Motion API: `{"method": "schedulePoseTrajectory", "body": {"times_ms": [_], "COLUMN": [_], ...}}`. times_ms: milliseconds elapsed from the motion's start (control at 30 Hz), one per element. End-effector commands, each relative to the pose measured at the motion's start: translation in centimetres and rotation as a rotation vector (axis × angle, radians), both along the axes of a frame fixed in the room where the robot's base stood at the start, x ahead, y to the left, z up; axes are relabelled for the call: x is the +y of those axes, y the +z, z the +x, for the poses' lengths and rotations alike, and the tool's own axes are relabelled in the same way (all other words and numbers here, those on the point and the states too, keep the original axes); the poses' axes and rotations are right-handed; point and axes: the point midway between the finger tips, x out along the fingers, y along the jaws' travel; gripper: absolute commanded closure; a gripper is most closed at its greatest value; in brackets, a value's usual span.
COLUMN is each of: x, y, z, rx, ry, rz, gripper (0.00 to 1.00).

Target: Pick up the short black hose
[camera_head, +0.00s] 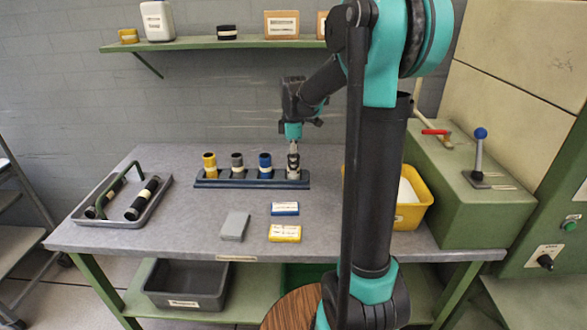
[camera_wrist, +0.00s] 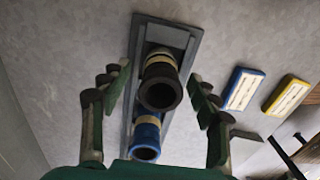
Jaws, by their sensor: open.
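The short black hose (camera_wrist: 160,90) stands upright in the blue-grey rack (camera_wrist: 168,34), with a cream band round it. In the wrist view I look down into its open end. In the head view it is at the right end of the rack (camera_head: 235,184), partly hidden by my gripper (camera_head: 293,145). My gripper (camera_wrist: 160,82) is open and empty, above the hose, with one finger on each side. I see a gap between the hose and each finger. The blue hose (camera_wrist: 146,140) stands beside it in the rack.
Grey (camera_head: 237,165) and yellow (camera_head: 210,165) hoses stand farther left in the rack. A grey tray (camera_head: 152,205) at left holds longer black hoses. Blue (camera_head: 285,209) and yellow (camera_head: 285,233) boxes and a grey block (camera_head: 235,226) lie in front. A yellow bin (camera_head: 411,217) stands right.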

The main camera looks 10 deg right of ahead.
Motion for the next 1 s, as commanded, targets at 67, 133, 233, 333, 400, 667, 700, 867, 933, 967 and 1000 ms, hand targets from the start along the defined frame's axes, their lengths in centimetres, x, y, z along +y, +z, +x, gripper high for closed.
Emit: {"method": "schedulePoseTrajectory", "body": {"times_ms": [67,133,233,333,400,667,700,867,933,967,1000], "x": [0.0,0.0,0.0,0.0,0.0,0.0,0.0,0.0,0.0,0.0,0.0], "y": [-1.0,-1.4,-1.7,-1.7,-1.7,-1.6,-1.6,-1.6,-1.6,-1.6,-1.6], "z": [0.0,0.0,0.0,0.0,-0.1,-0.1,-0.1,-0.1,-0.1,-0.1,-0.1], "rx": [0.0,0.0,0.0,0.0,0.0,0.0,0.0,0.0,0.0,0.0,0.0], "ry": [0.0,0.0,0.0,0.0,0.0,-0.001,-0.001,-0.001,-0.001,-0.001,-0.001], "rz": [0.0,0.0,0.0,0.0,0.0,0.0,0.0,0.0,0.0,0.0,0.0], "gripper": [0.39,0.39,0.39,0.39,0.39,0.71,0.76,0.95,1.0,1.0,1.0]}}
